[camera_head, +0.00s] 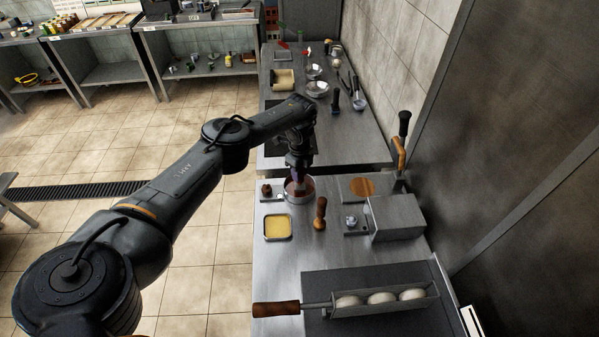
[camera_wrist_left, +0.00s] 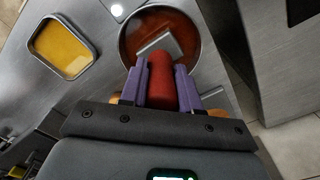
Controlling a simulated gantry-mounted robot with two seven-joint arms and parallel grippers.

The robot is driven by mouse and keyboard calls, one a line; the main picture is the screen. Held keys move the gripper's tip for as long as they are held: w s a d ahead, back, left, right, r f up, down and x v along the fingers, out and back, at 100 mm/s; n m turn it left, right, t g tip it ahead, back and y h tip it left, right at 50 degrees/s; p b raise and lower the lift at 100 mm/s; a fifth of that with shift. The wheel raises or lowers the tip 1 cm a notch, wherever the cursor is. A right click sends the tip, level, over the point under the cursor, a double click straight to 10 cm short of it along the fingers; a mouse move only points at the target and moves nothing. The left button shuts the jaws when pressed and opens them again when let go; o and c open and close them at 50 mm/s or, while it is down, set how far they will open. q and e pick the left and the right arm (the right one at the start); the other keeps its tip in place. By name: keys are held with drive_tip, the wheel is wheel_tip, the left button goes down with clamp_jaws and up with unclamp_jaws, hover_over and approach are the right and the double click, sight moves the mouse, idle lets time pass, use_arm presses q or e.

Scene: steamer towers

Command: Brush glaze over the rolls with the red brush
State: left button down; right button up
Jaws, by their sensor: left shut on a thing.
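My left gripper (camera_head: 299,178) is over the round metal bowl (camera_head: 289,197) of reddish-brown glaze on the counter. In the left wrist view, the purple fingers of my left gripper (camera_wrist_left: 161,82) are shut on the red handle of the brush (camera_wrist_left: 161,80). The brush's grey metal end points into the bowl, over the brown glaze (camera_wrist_left: 185,27); whether the bristles touch the glaze cannot be told. The three pale rolls (camera_head: 382,298) lie in a row in a metal trough (camera_head: 428,298) at the front of the counter. My right gripper is in neither view.
A square tray of yellow liquid (camera_head: 278,228) and a wooden-handled tool (camera_head: 320,214) stand near the bowl. A metal box (camera_head: 397,217) is to the right by the wall. The trough's wooden handle (camera_head: 276,309) juts left.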

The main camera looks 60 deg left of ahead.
use_arm(q)
drive_tip(key=shift+f+b, duration=0.3)
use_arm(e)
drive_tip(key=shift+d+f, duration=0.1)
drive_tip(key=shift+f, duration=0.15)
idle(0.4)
use_arm(q)
drive_tip(key=shift+a+f, duration=0.1)
idle(0.9)
wheel_tip(320, 180, up, 5)
drive_tip(key=p, duration=0.4)
wheel_tip(320, 180, up, 5)
drive_tip(key=p, duration=0.4)
drive_tip(key=shift+p, duration=0.4)
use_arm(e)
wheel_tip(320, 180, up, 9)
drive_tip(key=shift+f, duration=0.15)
